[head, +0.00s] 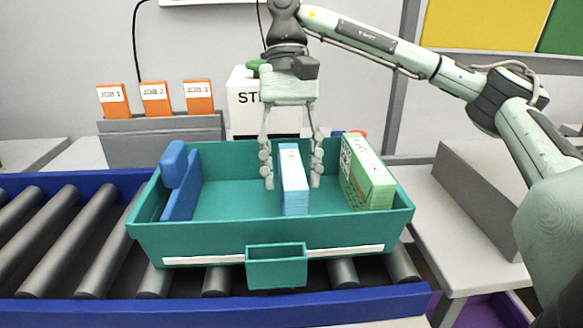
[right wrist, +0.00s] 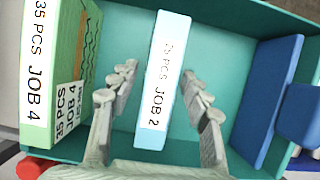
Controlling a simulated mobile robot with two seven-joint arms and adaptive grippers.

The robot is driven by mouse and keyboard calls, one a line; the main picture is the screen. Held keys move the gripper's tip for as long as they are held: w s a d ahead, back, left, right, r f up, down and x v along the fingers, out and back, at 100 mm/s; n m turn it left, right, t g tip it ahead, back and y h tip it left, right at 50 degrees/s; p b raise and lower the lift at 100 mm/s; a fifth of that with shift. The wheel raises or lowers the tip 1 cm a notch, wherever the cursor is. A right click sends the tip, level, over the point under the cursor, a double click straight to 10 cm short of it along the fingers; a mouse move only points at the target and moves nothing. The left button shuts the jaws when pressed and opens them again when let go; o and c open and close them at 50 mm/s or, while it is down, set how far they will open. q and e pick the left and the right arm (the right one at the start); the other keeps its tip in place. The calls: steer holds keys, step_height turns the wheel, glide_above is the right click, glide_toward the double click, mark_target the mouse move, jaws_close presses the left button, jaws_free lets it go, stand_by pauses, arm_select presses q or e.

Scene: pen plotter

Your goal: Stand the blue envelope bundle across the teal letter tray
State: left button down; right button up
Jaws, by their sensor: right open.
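The blue envelope bundle (head: 294,180) stands on edge inside the teal letter tray (head: 200,237), right of the tray's middle. In the right wrist view the bundle (right wrist: 158,105) shows a white label reading "35 PCS JOB 2". My right gripper (head: 291,184) is open, with one finger on each side of the bundle; in the right wrist view a gap shows between each finger (right wrist: 160,95) and the bundle. My left gripper is in neither view.
A green bundle (head: 368,172) labelled JOB 4 stands at the tray's right end. A dark blue block (head: 182,185) is at its left end. The tray sits on a roller conveyor (head: 60,230). Behind are orange job cards (head: 155,98) in a grey holder (head: 160,142) and a white box (head: 240,100).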

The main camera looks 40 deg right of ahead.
steer(key=shift+r, duration=0.2)
steer(key=p+v, duration=0.3)
steer(key=v, duration=0.5)
steer(key=shift+v, duration=1)
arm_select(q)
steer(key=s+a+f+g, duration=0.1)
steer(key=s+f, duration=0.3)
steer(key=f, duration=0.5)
arm_select(e)
steer(key=shift+v, duration=0.95)
